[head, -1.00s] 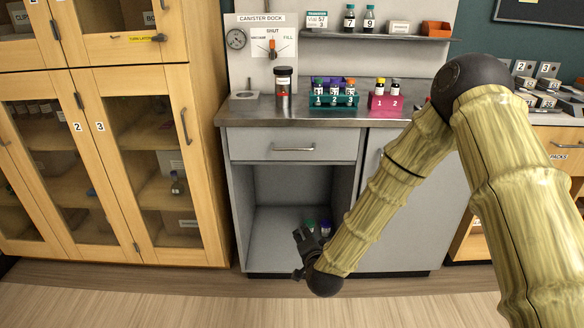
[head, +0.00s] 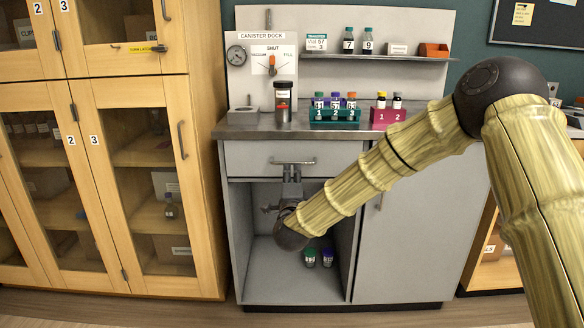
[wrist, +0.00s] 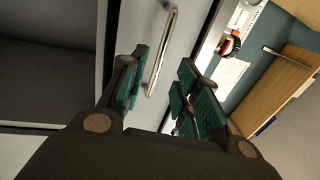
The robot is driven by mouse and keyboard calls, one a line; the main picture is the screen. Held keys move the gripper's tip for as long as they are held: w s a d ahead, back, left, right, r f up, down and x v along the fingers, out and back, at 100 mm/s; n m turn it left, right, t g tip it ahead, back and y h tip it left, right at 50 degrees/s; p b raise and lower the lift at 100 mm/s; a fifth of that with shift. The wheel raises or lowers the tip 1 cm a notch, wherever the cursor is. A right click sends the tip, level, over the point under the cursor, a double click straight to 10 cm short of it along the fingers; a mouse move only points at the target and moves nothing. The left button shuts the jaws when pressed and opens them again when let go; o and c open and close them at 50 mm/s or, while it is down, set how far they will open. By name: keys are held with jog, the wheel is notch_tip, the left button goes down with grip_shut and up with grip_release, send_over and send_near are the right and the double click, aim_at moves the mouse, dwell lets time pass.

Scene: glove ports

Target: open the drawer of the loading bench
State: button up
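The drawer (head: 250,160) of the loading bench is a grey front under the steel worktop, and it looks shut. Its bar handle (head: 293,162) is a metal pull across the front. My gripper (head: 291,172) points up at the handle from below, in front of the open compartment. In the wrist view my gripper (wrist: 163,95) has its green-padded fingers spread apart. The handle (wrist: 162,52) shows between the fingers near their tips, closer to the left finger. I cannot tell whether any finger touches it.
The open compartment (head: 262,262) below holds two small capped bottles (head: 318,258). On the worktop (head: 230,130) stand a canister (head: 283,100), a teal vial rack (head: 335,117) and a pink rack (head: 388,115). A wooden cabinet (head: 205,200) stands at the left.

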aim_at(292, 164)
jog(key=shift+w+r+b, duration=0.2)
jog(key=shift+w, duration=0.95)
jog(key=shift+w+r+b, duration=0.2)
jog(key=shift+w+r, duration=0.05)
jog(key=shift+w, duration=0.95)
jog(key=shift+w+r+b, duration=0.2)
jog(key=shift+w, duration=0.95)
jog(key=shift+c, duration=0.5)
grip_shut()
